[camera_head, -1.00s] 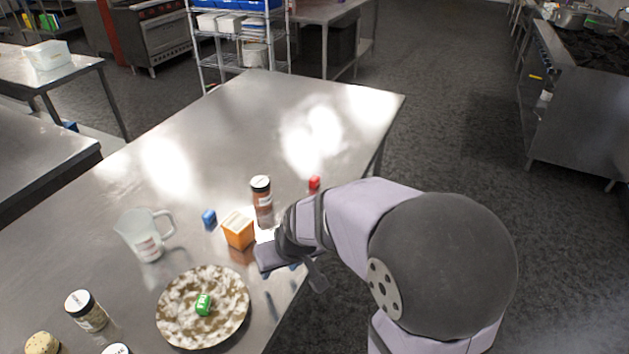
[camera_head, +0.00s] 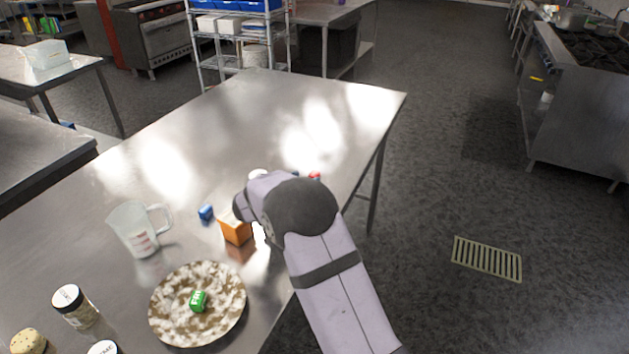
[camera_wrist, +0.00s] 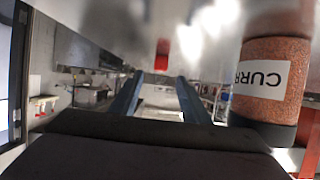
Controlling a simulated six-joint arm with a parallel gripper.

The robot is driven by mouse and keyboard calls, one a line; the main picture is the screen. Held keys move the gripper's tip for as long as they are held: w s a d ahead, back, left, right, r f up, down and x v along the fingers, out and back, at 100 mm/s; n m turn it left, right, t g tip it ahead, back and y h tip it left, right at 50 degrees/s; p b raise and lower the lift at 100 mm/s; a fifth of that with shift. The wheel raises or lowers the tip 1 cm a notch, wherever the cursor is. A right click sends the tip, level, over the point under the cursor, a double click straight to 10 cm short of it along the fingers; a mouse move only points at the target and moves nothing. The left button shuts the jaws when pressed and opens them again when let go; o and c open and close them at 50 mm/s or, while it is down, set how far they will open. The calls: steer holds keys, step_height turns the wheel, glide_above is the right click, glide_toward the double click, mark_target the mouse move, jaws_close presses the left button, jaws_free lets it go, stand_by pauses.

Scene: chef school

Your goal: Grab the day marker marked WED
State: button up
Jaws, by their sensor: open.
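No WED lettering is readable on any marker. A small red block (camera_head: 314,176) sits near the table's right edge, and it also shows in the wrist view (camera_wrist: 162,55) ahead of the fingers. A blue block (camera_head: 206,212) lies left of the orange box. A green block marked FRI (camera_head: 198,300) lies on the mottled plate (camera_head: 168,338). My gripper (camera_wrist: 159,78) is open and empty, its two fingers apart, with the red block beyond them. In the head view my arm hides most of the gripper; a small blue bit beside the red block may be a fingertip.
A CURRY jar (camera_wrist: 270,85) stands close on the right in the wrist view, mostly hidden in the head view. The orange box (camera_head: 235,231), a measuring jug (camera_head: 133,232) and a spice jar (camera_head: 76,307) stand on the table. The table's far part is clear.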

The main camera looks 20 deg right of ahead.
steer(key=shift+p+x, duration=0.7)
steer(key=shift+x, duration=2.95)
jaws_close()
